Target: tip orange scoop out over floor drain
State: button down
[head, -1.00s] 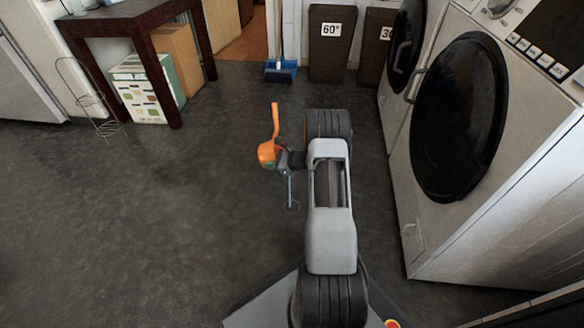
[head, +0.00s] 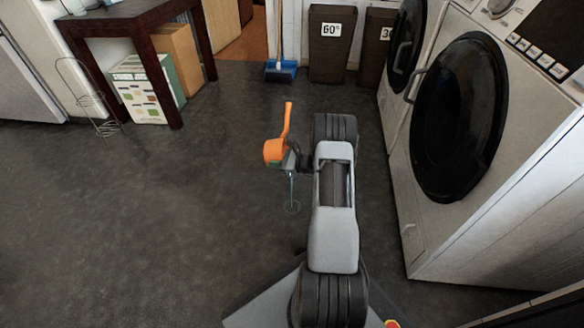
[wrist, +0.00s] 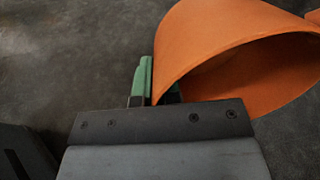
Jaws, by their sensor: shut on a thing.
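The orange scoop (head: 275,150) is held above the floor, with its handle (head: 287,118) pointing away toward the back of the room. My gripper (head: 284,164) is shut on the scoop. In the wrist view the scoop (wrist: 215,45) is tilted on its side. Its open mouth faces the lower right, and the visible inside looks bare. The green fingertips (wrist: 150,85) are against the scoop, partly hidden by it. A small round floor drain (head: 292,207) shows just below the gripper in the head view. A thin pale line runs down from the gripper area toward the drain; I cannot tell what it is.
Washing machines (head: 460,115) stand along the right. Dark bins (head: 331,60) and a blue dustpan (head: 281,75) are at the back. A dark table (head: 125,22) with boxes below and a wire rack (head: 95,105) are at the left. The left floor is clear.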

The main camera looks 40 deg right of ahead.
jog(key=shift+s+d+r+t+y, duration=0.3)
jog(key=shift+t+y, duration=0.1)
jog(key=shift+y, duration=0.1)
